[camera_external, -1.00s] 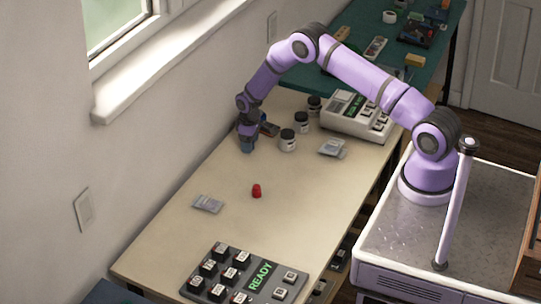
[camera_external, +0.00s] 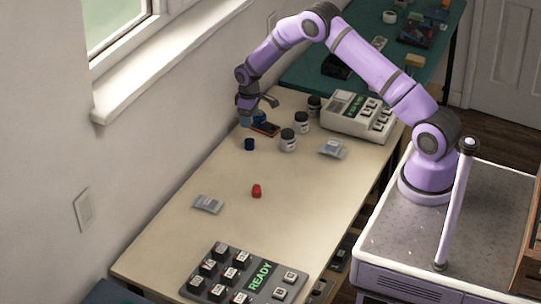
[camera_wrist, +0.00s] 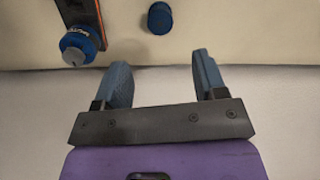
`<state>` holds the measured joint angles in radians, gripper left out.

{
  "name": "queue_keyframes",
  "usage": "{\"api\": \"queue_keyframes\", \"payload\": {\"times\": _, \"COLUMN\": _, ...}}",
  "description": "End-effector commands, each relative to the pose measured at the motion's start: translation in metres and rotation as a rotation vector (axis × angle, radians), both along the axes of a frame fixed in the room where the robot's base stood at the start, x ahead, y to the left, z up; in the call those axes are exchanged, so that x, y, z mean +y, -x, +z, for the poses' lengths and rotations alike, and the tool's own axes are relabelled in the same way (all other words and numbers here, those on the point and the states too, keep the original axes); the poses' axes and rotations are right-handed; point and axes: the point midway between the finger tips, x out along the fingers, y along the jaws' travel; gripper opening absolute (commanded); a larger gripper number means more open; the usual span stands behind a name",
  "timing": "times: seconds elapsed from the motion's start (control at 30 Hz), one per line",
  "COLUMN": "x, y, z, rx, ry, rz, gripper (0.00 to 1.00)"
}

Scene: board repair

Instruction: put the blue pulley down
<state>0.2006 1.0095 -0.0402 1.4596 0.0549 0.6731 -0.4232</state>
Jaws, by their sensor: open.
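The blue pulley (camera_external: 249,144) stands on the beige table near its wall-side edge. It also shows in the wrist view (camera_wrist: 160,18), as a small dark blue cylinder beyond the fingertips. My gripper (camera_wrist: 165,72) is open and empty, with its two blue fingers spread and apart from the pulley. In the external view my gripper (camera_external: 246,122) hangs just above and behind the pulley, close to the wall.
A dark, orange-edged device (camera_external: 266,129) with a blue knob (camera_wrist: 82,46) lies beside the pulley. Several lidded jars (camera_external: 288,140), a red piece (camera_external: 256,191) and small bags (camera_external: 208,204) are on the table (camera_external: 190,238). The table's middle is largely clear.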

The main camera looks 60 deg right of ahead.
Motion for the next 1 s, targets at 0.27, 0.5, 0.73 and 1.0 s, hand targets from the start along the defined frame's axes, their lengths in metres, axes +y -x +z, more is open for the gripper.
{"api": "queue_keyframes", "payload": {"times": 0.27, "x": 0.004, "y": 0.001, "z": 0.035, "rx": -0.013, "ry": 0.002, "rz": -0.004, "gripper": 0.65}}
{"api": "queue_keyframes", "payload": {"times": 0.5, "x": 0.028, "y": 0.021, "z": 0.137, "rx": -0.069, "ry": 0.006, "rz": -0.024, "gripper": 0.65}}
{"api": "queue_keyframes", "payload": {"times": 0.73, "x": 0.054, "y": 0.063, "z": 0.234, "rx": -0.126, "ry": 0.007, "rz": -0.045, "gripper": 0.65}}
{"api": "queue_keyframes", "payload": {"times": 1.0, "x": 0.085, "y": 0.131, "z": 0.327, "rx": -0.194, "ry": 0.004, "rz": -0.068, "gripper": 0.65}}
